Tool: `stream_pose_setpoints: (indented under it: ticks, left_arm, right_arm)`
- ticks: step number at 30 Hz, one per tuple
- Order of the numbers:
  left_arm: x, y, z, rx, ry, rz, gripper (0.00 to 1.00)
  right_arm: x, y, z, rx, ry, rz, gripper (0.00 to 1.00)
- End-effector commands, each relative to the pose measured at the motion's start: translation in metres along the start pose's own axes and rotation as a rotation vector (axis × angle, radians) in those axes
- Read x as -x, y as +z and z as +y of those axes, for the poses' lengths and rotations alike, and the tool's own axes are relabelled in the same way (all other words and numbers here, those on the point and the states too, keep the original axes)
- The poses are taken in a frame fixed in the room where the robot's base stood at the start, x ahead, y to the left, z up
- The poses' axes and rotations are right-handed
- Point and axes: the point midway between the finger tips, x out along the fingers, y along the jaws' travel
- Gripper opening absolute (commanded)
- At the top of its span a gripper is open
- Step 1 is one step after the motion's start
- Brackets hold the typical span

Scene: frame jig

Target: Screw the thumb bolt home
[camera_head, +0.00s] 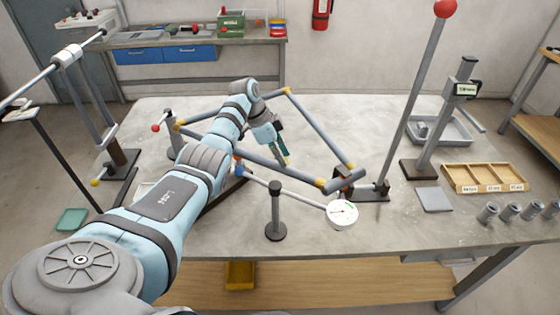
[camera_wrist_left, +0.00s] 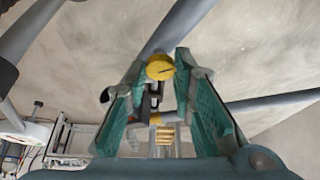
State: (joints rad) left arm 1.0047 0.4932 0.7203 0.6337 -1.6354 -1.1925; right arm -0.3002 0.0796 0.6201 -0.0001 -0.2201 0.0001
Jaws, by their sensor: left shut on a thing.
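The thumb bolt (camera_wrist_left: 160,67) shows its round yellow head with a dark slot, between the fingertips in the left wrist view. My left gripper (camera_wrist_left: 158,78) has teal finger pads on both sides of the head and is shut on it. In the head view my left gripper (camera_head: 281,150) points down inside the frame (camera_head: 317,127), made of grey-blue tubes with yellow-orange joints. The bolt's thread and its seat cannot be made out. My right gripper is in neither view.
A white dial gauge (camera_head: 342,213) sits at the table's front, beside a short dark post (camera_head: 276,212). A tall pole with a red ball (camera_head: 445,9) rises right of the frame. A wooden tray (camera_head: 484,177) and metal cups (camera_head: 520,212) are at right.

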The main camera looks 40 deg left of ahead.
Motion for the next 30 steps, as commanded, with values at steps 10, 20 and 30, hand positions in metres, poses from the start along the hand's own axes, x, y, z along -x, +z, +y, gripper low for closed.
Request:
stream_pose_setpoints:
  ticks: [10, 20, 30]
  left_arm:
    - [-0.0009, -0.0009, -0.0009, -0.089, 0.036, 0.002, 0.0]
    - [-0.0001, -0.0009, -0.0005, -0.095, 0.04, 0.001, 0.0]
    - [-0.0002, -0.0005, -0.0005, -0.094, 0.04, 0.0, 0.44]
  right_arm:
    - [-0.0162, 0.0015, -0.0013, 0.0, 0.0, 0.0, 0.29]
    - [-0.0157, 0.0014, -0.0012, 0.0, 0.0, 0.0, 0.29]
    - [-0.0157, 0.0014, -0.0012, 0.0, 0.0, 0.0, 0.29]
